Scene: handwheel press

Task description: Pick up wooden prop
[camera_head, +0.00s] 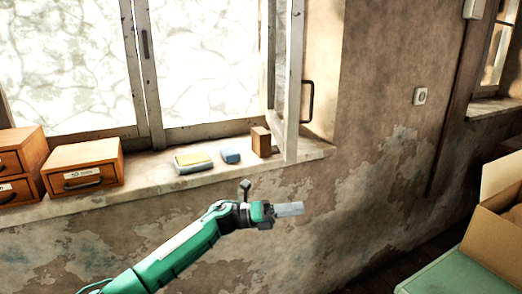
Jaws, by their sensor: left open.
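The wooden prop, a small upright brown block (261,142), stands on the window sill at the right, close to the edge of the open window sash. My left gripper (290,209), on a green arm from the lower left, is in front of the wall, lower in the picture than the sill and the block. It points right and is apart from the block. It is open, though its fingers overlap in this view, and nothing shows between them. My right gripper is not in view.
The open sash (294,80) rises just right of the prop. A cardboard box (498,225) sits on a green surface (450,275) at lower right.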

